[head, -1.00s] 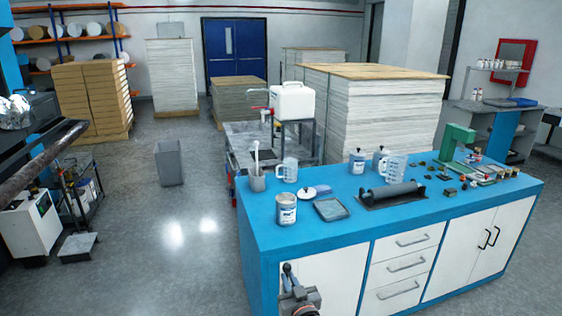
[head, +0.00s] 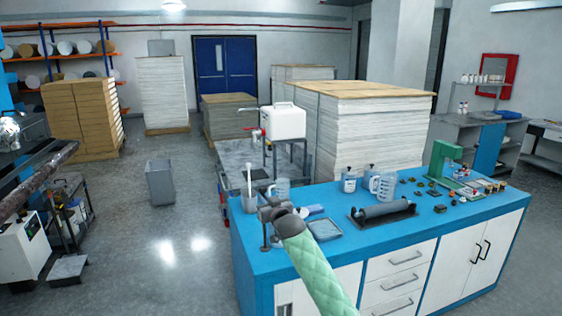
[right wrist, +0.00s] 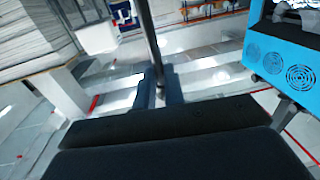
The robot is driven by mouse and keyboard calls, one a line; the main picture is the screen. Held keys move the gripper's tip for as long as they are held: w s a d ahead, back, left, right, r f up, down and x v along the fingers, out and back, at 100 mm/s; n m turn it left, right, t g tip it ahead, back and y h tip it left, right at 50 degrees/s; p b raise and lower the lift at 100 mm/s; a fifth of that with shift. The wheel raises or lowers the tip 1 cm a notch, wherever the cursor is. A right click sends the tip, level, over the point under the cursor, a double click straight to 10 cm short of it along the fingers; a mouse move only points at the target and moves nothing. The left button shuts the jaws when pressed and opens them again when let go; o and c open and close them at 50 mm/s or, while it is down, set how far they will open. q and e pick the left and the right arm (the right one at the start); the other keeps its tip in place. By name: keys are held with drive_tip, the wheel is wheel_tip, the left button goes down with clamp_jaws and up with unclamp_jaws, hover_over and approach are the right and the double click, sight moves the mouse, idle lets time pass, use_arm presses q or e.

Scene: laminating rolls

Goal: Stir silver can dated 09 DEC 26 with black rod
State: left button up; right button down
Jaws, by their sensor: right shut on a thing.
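My right gripper (head: 268,213) is above the left part of the blue counter and is shut on a dark rod (head: 265,235). The rod hangs roughly upright, and its lower end shows over the counter top. In the right wrist view the rod (right wrist: 148,35) stands between the two dark fingers. My wrist and gripper cover the place of the front silver can. Two more cans, one with a pale label (head: 349,183) and another behind it (head: 370,171), stand farther back. The dates are too small to read. My left gripper is not in view.
The blue counter (head: 250,262) also bears a cup with a white stick (head: 249,192), a clear jug (head: 281,188), a grey tray (head: 326,229), a larger jug (head: 384,186) and a roller (head: 387,209). A green press (head: 445,160) stands at the right.

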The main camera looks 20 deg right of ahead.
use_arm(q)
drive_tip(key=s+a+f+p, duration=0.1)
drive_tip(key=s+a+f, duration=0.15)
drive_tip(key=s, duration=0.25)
use_arm(e)
drive_tip(key=w+d+r, duration=0.4)
drive_tip(key=w+d, duration=0.1)
drive_tip(key=w, duration=0.2)
drive_tip(key=w+d+r, duration=0.4)
drive_tip(key=w+d, duration=0.1)
drive_tip(key=w, duration=0.2)
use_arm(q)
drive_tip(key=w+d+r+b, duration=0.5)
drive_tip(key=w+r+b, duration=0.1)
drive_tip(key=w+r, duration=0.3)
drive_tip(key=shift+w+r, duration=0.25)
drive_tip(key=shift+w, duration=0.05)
use_arm(e)
wheel_tip(320, 180, down, 15)
drive_tip(key=shift+s+f+m+h, duration=0.2)
drive_tip(key=shift+m+h, duration=0.1)
drive_tip(key=shift+h, duration=0.1)
drive_tip(key=shift+a, duration=0.1)
